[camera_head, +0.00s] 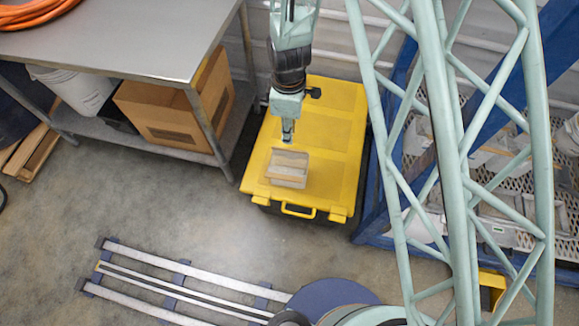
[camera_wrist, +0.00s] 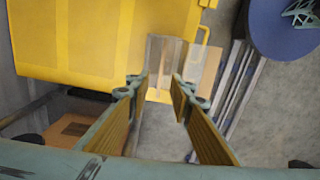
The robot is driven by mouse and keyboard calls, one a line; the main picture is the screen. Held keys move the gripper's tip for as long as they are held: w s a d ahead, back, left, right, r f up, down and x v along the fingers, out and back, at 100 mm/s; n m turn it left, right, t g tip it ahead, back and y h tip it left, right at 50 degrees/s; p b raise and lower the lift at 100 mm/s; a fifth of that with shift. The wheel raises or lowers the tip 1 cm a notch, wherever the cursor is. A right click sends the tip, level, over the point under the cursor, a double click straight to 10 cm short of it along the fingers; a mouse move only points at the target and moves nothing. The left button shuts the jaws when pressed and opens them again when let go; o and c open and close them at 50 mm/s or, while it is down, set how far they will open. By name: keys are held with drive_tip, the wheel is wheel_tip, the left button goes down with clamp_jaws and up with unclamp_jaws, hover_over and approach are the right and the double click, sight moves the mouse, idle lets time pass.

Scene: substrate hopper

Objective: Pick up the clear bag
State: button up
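The clear bag (camera_head: 290,170) lies on the yellow case lid, near its front edge. It looks see-through, with tan and greyish contents. In the wrist view the bag (camera_wrist: 207,66) shows beyond the fingertips, partly behind the right finger. My gripper (camera_head: 288,136) points down over the case, just behind the bag in the head view. In the wrist view my gripper (camera_wrist: 160,82) has its two yellow-padded fingers apart, with nothing held between them. I cannot tell the exact height of the fingertips over the bag.
The yellow case (camera_head: 325,125) stands on the floor between a metal table (camera_head: 130,45) and a blue rack (camera_head: 373,215). A cardboard box (camera_head: 175,110) sits on the table's lower shelf. A floor rail (camera_head: 185,285) lies in front. The floor between is clear.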

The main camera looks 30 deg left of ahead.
sight(290, 153)
drive_tip(key=shift+f+b, duration=0.6)
drive_tip(key=shift+f, duration=3.4)
drive_tip(key=shift+f, duration=0.1)
drive_tip(key=shift+s+d+f+b, duration=0.1)
drive_tip(key=shift+f+b, duration=0.25)
drive_tip(key=shift+f, duration=0.9)
drive_tip(key=shift+d+f+b, duration=0.1)
drive_tip(key=shift+f+b, duration=0.2)
drive_tip(key=shift+f, duration=0.95)
drive_tip(key=shift+c, duration=0.2)
clamp_jaws()
